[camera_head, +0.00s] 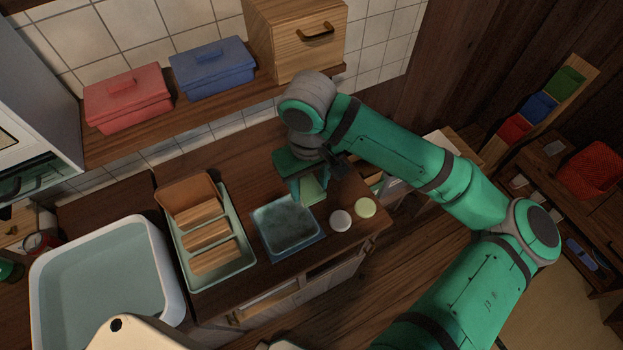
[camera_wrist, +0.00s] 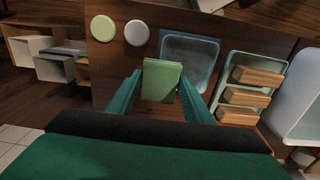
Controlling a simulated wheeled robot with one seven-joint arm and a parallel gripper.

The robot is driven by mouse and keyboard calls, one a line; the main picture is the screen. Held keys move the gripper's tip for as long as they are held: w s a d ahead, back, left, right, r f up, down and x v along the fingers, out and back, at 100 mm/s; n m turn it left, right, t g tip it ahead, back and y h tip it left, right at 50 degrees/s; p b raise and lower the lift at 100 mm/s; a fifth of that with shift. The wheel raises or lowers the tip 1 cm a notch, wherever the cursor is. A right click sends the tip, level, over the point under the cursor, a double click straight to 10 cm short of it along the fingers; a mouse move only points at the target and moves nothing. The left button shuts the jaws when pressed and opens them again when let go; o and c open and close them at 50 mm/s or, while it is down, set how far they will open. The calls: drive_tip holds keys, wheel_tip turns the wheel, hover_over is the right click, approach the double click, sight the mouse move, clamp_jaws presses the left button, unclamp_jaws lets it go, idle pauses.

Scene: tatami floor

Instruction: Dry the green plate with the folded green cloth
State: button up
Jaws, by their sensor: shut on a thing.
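The green plate (camera_head: 287,222) is square, grey-green and blotchy on its surface. It lies flat on a blue mat (camera_head: 277,257) on the wooden counter, and the plate also shows in the wrist view (camera_wrist: 188,58). My gripper (camera_wrist: 161,82) is shut on the folded green cloth (camera_wrist: 162,79), a pale green block between the two fingers. In the head view the cloth (camera_head: 311,189) is partly hidden by my gripper, just behind and right of the plate. Whether the cloth touches the counter or the plate's edge cannot be told.
A rack (camera_head: 244,268) with wooden blocks and a brown bin stands left of the plate. A white-rimmed basin (camera_head: 169,256) is further left. A white disc (camera_head: 340,221) and a pale yellow disc (camera_head: 365,207) lie right of the plate. Lidded boxes stand on the shelf behind.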

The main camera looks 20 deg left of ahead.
drive_tip(key=shift+d, duration=0.1)
drive_tip(key=shift+s, duration=0.1)
drive_tip(key=shift+o, duration=0.5)
drive_tip(key=s+a+f, duration=0.1)
drive_tip(key=s+a, duration=0.1)
drive_tip(key=s, duration=0.1)
drive_tip(key=s+a+f, duration=0.1)
drive_tip(key=a, duration=0.1)
drive_tip(key=shift+s+a+f, duration=0.1)
drive_tip(key=shift+s+f, duration=0.2)
drive_tip(key=shift+s, duration=0.1)
drive_tip(key=shift+s+a+f, duration=0.1)
drive_tip(key=shift+s+f, duration=0.05)
drive_tip(key=shift+f, duration=2.4)
